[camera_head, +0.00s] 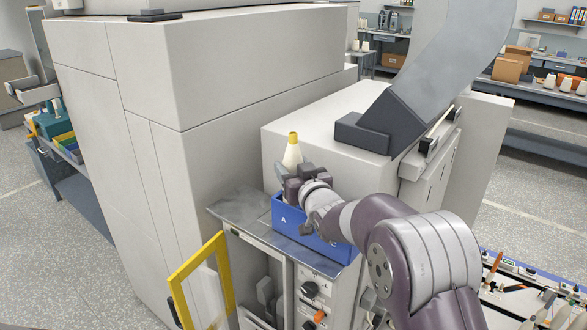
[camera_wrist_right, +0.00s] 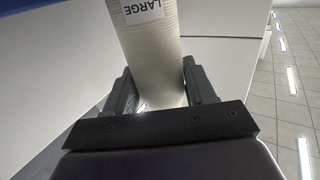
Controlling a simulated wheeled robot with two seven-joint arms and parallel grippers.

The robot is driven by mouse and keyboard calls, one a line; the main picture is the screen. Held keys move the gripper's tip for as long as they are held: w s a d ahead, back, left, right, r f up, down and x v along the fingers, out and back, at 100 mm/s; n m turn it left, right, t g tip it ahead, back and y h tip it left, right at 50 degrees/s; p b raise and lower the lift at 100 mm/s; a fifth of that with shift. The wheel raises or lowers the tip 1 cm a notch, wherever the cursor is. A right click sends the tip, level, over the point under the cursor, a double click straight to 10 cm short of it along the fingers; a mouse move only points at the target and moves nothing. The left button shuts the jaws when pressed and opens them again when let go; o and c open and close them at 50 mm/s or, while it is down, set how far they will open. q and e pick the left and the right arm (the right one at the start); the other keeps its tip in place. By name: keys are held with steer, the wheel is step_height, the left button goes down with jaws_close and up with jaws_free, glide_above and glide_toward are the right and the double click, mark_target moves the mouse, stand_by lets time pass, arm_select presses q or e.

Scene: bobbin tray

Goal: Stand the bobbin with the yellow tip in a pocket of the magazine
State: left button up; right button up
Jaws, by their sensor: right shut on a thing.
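The bobbin with the yellow tip (camera_head: 293,151) is a cream cone, upright in the head view. My right gripper (camera_head: 295,183) is shut on it. In the right wrist view the cone (camera_wrist_right: 152,50) stands between both fingers, with a white label reading LARGE, upside down in that picture. The blue magazine (camera_head: 286,218), marked A, sits on the grey machine ledge under the gripper. The cone's lower end is hidden by the gripper and wrist, so I cannot tell whether it is inside a pocket. My left gripper is out of view.
A large pale cabinet (camera_head: 190,120) stands to the left and a pale machine block (camera_head: 310,125) right behind the magazine. An open yellow-framed door (camera_head: 196,268) and a control panel (camera_head: 312,288) are below the ledge (camera_head: 240,208). A cluttered bench (camera_head: 520,285) lies at right.

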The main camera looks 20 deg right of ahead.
steer(key=shift+f+b, duration=1.65)
steer(key=shift+f, duration=0.15)
steer(key=o, duration=1.2)
steer(key=s+b, duration=0.1)
steer(key=s, duration=0.2)
steer(key=s+b, duration=0.1)
steer(key=s, duration=0.1)
steer(key=shift+s+d+f+b, duration=0.2)
steer(key=shift+d+f+b, duration=0.05)
steer(key=shift+d+b, duration=0.05)
steer(key=s+b, duration=0.1)
steer(key=s, duration=0.6)
steer(key=shift+d+r, duration=0.25)
steer(key=shift+d, duration=0.1)
